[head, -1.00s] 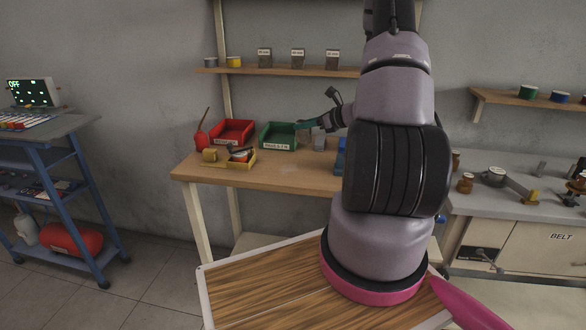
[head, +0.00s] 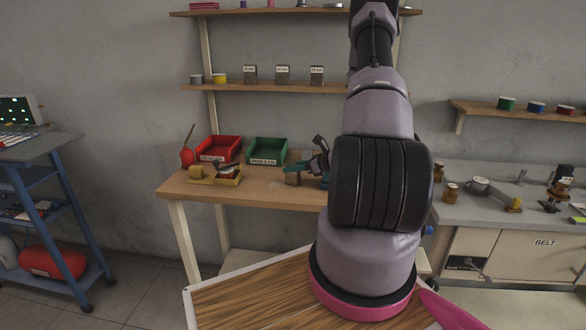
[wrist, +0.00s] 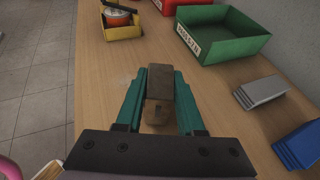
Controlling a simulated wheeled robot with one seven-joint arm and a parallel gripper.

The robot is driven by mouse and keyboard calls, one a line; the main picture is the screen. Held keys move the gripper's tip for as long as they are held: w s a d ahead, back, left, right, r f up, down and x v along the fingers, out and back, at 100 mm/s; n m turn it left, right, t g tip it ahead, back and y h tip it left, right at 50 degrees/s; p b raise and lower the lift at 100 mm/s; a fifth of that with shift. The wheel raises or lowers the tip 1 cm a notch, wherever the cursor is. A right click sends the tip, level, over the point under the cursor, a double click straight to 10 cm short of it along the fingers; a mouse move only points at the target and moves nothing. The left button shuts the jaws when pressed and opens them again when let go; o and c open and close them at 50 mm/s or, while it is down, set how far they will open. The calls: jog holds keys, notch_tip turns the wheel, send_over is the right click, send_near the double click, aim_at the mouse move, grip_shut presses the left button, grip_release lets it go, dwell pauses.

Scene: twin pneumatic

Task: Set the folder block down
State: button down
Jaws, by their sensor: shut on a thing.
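The folder block is a brownish-grey block (wrist: 159,88) held between the two teal fingers of my gripper (wrist: 160,74) in the wrist view. In the head view the block (head: 292,179) shows under the fingertips of my gripper (head: 294,167), over the wooden bench (head: 262,196), to the right of the green bin (head: 267,150). My gripper is shut on the block. I cannot tell whether its underside touches the bench top.
A red bin (head: 220,149) stands left of the green one. A yellow tray (wrist: 123,31) holds an orange-red item. Grey (wrist: 262,92) and blue (wrist: 300,147) pieces lie to the right. Bench top left of the block is clear.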

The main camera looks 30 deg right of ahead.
jog(key=shift+f, duration=0.15)
jog(key=c, duration=0.5)
grip_release()
